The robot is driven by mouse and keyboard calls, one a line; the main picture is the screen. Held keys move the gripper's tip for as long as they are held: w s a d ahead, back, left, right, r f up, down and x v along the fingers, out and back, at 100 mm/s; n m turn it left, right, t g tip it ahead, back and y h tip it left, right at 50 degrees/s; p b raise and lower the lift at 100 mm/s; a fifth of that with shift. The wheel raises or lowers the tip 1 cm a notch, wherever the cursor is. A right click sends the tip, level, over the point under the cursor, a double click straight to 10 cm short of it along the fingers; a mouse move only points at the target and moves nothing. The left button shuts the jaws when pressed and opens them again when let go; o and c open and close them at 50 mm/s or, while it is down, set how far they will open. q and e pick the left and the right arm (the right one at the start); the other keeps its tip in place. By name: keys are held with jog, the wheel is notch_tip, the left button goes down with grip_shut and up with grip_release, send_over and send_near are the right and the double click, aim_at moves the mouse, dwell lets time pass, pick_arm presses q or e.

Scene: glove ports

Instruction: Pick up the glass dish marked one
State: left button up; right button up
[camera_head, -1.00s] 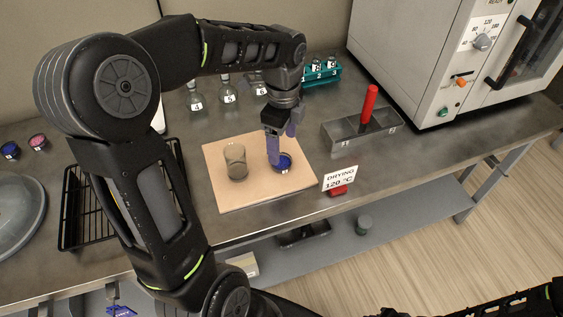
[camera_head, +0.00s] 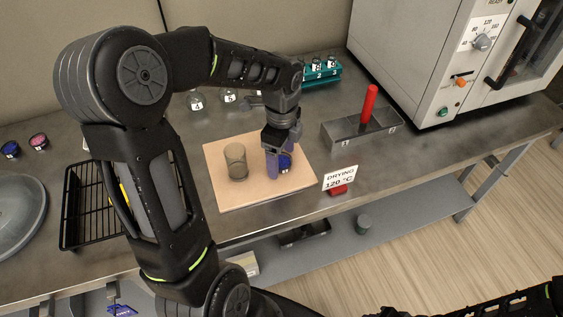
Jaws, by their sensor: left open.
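A small glass dish with dark blue contents and a white label (camera_head: 285,164) sits on the tan board (camera_head: 233,198) on the bench. The number on its label is too small to read surely. My left gripper (camera_head: 280,162) is open and points down at the dish, its purple-grey fingers at the dish's sides and partly covering it. I cannot tell whether the fingers touch it. My right gripper is not in view; only dark parts of my own show along the bottom right edge.
A glass beaker (camera_head: 236,162) stands on the board left of the gripper. A grey divided tray (camera_head: 345,134) with a red-handled tool (camera_head: 369,104) lies right. Flasks (camera_head: 197,101) and a teal rack (camera_head: 322,77) stand behind. A black wire rack (camera_head: 78,205) is left.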

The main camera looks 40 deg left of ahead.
pick_arm(q)
jog(key=shift+c, duration=0.2)
jog(key=c, duration=1.4)
